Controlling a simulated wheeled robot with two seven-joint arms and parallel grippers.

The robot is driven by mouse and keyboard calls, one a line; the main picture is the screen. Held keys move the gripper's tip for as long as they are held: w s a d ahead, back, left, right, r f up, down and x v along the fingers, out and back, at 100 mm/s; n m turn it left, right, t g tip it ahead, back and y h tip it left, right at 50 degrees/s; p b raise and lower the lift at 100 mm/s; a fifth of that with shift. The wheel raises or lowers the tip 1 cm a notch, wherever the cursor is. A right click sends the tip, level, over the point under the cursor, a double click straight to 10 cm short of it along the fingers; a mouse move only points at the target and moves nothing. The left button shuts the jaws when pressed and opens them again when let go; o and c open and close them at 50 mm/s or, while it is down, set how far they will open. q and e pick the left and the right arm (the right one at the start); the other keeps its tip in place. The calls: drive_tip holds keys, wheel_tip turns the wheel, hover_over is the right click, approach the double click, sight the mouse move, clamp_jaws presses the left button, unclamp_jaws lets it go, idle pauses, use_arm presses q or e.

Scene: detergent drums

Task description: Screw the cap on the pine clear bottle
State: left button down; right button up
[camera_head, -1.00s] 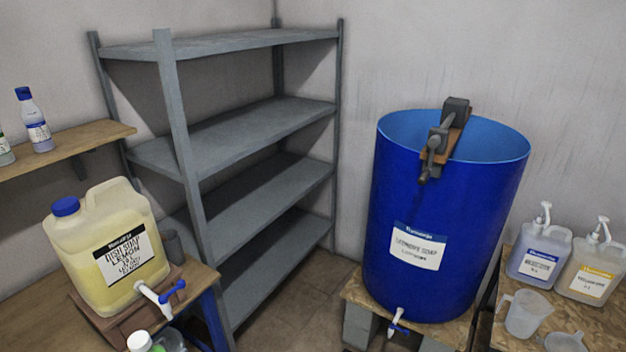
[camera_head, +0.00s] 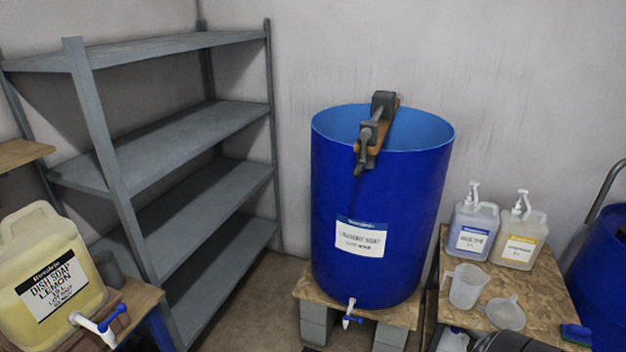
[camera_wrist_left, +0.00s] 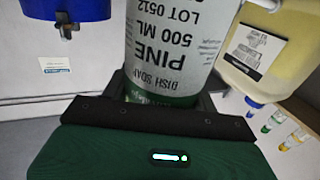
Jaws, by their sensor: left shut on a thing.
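My left gripper (camera_wrist_left: 163,97) is shut on the pine bottle (camera_wrist_left: 172,45) in the left wrist view. The bottle is pale, with dark lettering reading PINE, 500 ML and DISH SOAP, upside down in this picture. A dark green band (camera_wrist_left: 160,98) shows where it meets the jaws. The bottle's ends and mouth are out of sight, and no cap for it can be made out. Neither the held bottle nor my left gripper shows in the head view. My right gripper is not in view.
A yellow dish soap jug (camera_head: 48,275) with a tap stands at left. Grey shelving (camera_head: 180,140) is empty. A large blue drum (camera_head: 375,205) stands centrally. Pump bottles (camera_head: 472,232) and a clear jug (camera_head: 466,288) occupy the right table (camera_head: 545,282).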

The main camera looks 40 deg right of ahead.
use_arm(q)
drive_tip(key=shift+r, duration=0.15)
drive_tip(key=s+a+n+t+y, duration=0.2)
drive_tip(key=s+a+n+y, duration=0.1)
drive_tip(key=a, duration=0.5)
drive_tip(key=s+a+f+n+t+y, duration=0.1)
drive_tip(key=s+a+n+t+y, duration=0.1)
drive_tip(key=s+a+n+y, duration=0.2)
drive_tip(key=a+n+y, duration=0.1)
drive_tip(key=a+y, duration=0.2)
drive_tip(key=y, duration=0.1)
drive_tip(key=shift+s+a+f+y, duration=0.15)
drive_tip(key=shift+a+f+y, duration=0.05)
drive_tip(key=shift+a+y, duration=0.15)
